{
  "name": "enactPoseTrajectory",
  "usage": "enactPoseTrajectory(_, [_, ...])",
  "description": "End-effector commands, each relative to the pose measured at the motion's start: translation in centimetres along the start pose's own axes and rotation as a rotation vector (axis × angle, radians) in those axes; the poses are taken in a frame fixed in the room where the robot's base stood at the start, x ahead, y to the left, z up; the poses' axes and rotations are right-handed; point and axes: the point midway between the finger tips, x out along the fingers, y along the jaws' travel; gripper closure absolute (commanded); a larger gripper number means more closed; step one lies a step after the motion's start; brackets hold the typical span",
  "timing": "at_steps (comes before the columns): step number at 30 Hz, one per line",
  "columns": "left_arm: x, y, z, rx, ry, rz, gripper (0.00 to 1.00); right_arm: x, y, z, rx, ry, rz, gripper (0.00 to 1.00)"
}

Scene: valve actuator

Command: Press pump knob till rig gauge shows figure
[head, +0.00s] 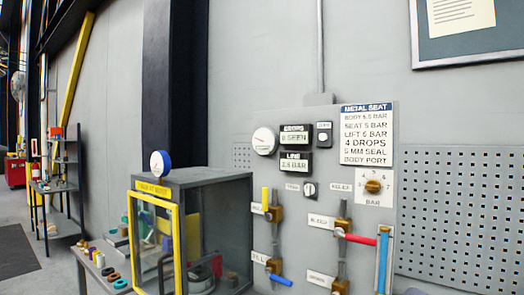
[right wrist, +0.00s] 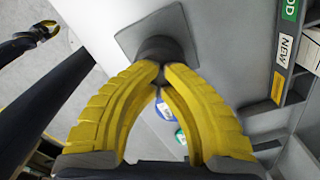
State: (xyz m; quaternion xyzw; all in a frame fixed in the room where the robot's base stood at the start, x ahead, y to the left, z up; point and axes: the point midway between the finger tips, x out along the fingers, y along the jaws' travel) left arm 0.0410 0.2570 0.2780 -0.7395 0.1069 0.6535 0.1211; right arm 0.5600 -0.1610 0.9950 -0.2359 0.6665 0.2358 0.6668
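In the right wrist view my right gripper (right wrist: 162,72) has its yellow fingertips together. They are at a dark round knob (right wrist: 160,48) on a grey square plate (right wrist: 128,38); whether they touch it is unclear. A dark gripper with yellow tips (right wrist: 42,32), apparently my left, is small at the upper left; its opening is unclear. The head view shows neither gripper. There, a round white gauge (head: 264,140) is on the grey panel, its figure too small to read. A blue-rimmed gauge (head: 160,163) tops the yellow-framed cabinet. The line display (head: 296,162) seems to read 3.6 bar.
A metal seat card (head: 367,135) lists lift 6 bar and body 5.5 bar. Below are a brass dial (head: 373,187) marked in bar and several valves on pipes. A perforated board (head: 460,215) is at right. Labelled shelves (right wrist: 285,60) flank my right gripper.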

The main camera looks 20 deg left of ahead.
Motion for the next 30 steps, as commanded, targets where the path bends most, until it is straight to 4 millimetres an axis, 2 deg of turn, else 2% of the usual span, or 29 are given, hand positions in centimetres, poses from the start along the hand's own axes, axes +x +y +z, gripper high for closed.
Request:
enactPoseTrajectory(11, [0.0, 0.0, 0.0, 0.000, 0.000, 0.000, 1.00, 0.8, 0.0, -0.1, 0.000, 0.002, 0.000, 1.00])
enactPoseTrajectory(30, [0.0, 0.0, 0.0, 0.000, 0.000, 0.000, 1.00, -2.7, 0.0, 0.0, -0.001, 0.001, 0.000, 1.00])
